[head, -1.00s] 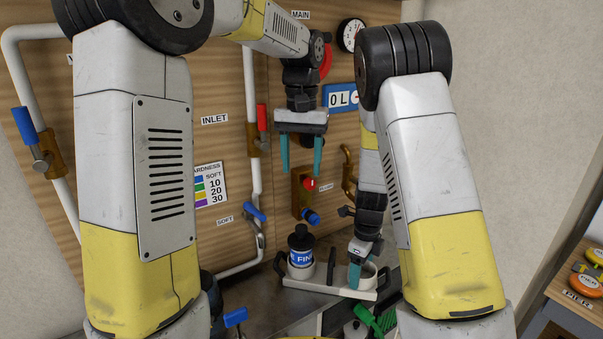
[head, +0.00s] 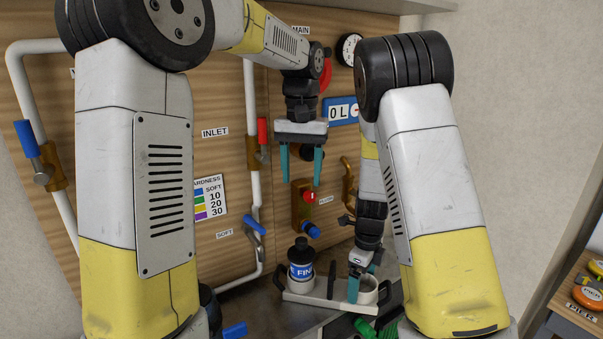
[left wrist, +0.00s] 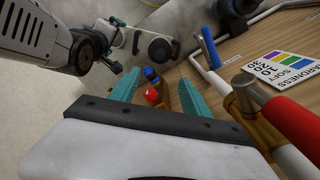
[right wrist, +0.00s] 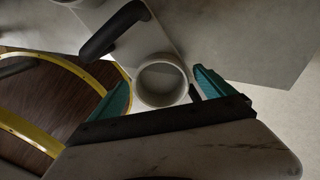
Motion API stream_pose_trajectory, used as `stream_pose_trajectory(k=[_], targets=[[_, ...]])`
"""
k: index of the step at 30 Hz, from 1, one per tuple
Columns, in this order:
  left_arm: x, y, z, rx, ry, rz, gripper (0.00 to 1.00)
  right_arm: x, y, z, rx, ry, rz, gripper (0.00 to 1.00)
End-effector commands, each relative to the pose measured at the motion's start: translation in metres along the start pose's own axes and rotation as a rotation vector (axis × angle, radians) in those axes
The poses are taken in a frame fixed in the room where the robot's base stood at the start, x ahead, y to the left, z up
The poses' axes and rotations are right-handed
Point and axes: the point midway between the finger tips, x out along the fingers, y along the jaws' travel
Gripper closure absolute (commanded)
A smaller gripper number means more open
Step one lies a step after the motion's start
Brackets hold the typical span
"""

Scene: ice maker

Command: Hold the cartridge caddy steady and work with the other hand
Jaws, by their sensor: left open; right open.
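The cartridge caddy (head: 325,304) is a white tray with black handles on the counter. A white bottle with a blue label and black cap (head: 301,263) stands in its left place; the right round cup (head: 368,291) looks empty. My right gripper (head: 362,284) is open at that cup. In the right wrist view the cup (right wrist: 162,82) shows between the open fingers (right wrist: 162,92); I cannot tell whether they touch it. My left gripper (head: 301,166) is open and empty, raised in front of the panel above the bottle. Its open fingers show in the left wrist view (left wrist: 158,92).
The wooden panel holds white pipes, a blue-handled valve (head: 27,139), a red-handled valve (head: 262,131), a brass fitting with a blue end (head: 303,207) and a hardness chart (head: 209,196). Green-handled and blue items lie near the counter's front. A side table (head: 575,318) is at right.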

Motion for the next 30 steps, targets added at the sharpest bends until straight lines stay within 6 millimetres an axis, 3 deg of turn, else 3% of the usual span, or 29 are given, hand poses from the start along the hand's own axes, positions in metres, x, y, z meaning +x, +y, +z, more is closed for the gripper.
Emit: stream_pose_trajectory(k=[21,30], targets=[[0.000,0.000,0.000,0.000,0.000,0.000,0.45,-0.059,-0.001,0.001,0.000,-0.002,-0.002,0.07],[0.000,0.000,0.000,0.000,0.000,0.000,0.45,-0.068,0.000,0.000,0.003,-0.001,0.000,0.07]])
